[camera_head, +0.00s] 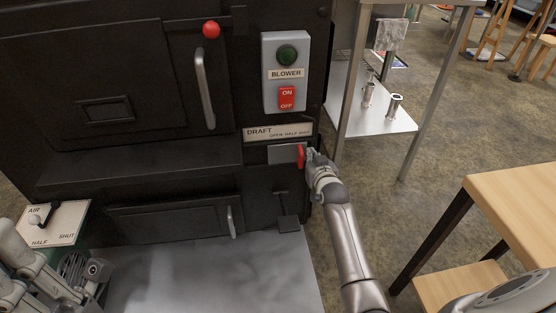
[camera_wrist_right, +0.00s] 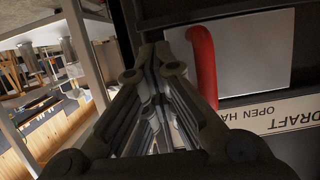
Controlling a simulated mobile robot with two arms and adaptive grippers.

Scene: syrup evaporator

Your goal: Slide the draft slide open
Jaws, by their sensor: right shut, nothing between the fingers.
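The draft slide is a flat grey plate (camera_head: 283,154) with an upright red handle (camera_head: 301,157) at its right end, below the DRAFT label (camera_head: 277,132) on the black front. In the right wrist view, which is upside down, the plate (camera_wrist_right: 245,55) and the red handle (camera_wrist_right: 205,65) are close up. My right gripper (camera_head: 311,156) is shut and empty, just right of the handle. In the wrist view its fingertips (camera_wrist_right: 155,52) lie beside the handle, not around it; contact is unclear. My left gripper (camera_head: 45,262) shows partly at the lower left; its fingers are unclear.
A blower switch box (camera_head: 271,73) is above the label. A black lever (camera_head: 287,215) sticks out below the slide. A metal shelf stand (camera_head: 365,110) stands behind on the right, and a wooden table (camera_head: 520,200) is at the right. Open floor lies between.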

